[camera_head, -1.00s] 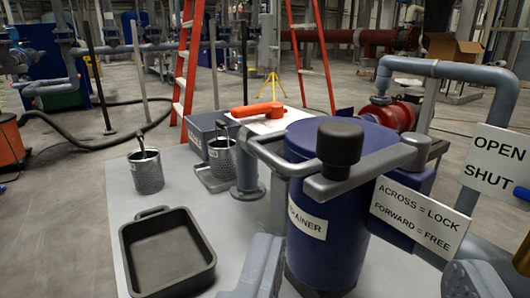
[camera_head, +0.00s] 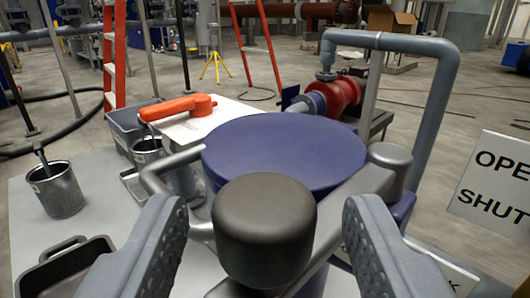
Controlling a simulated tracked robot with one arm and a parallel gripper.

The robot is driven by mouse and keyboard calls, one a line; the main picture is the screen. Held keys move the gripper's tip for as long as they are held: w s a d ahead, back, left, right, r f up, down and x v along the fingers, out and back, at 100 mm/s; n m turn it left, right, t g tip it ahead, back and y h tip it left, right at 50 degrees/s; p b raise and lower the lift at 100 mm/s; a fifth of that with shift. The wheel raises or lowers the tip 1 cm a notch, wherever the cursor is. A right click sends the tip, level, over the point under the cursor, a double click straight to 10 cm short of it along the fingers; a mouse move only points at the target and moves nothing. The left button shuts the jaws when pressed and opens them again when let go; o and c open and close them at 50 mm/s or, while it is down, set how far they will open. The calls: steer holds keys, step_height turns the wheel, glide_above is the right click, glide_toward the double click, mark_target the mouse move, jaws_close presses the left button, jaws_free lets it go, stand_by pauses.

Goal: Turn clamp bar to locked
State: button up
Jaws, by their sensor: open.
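The clamp bar (camera_head: 350,205) is a grey arm. It runs from a round pivot (camera_head: 390,158) at the right of the blue strainer lid (camera_head: 285,150) down and left, toward me. Its near end carries a black knob (camera_head: 265,230). The bar lies along the lid's near right side, not over its middle. My gripper (camera_head: 266,205) is open, with one ribbed finger on each side of the knob and a visible gap to both. The knob hides part of the bar. The sign about across and forward is mostly hidden behind my right finger.
An orange-handled valve (camera_head: 178,108) and a grey curved handle (camera_head: 165,165) stand left of the strainer. A mesh basket (camera_head: 58,190) and a black tray (camera_head: 75,265) are farther left. A grey pipe (camera_head: 440,90) and an OPEN/SHUT sign (camera_head: 495,180) stand at right.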

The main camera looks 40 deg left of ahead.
steer(key=shift+x, duration=1.15)
jaws_close()
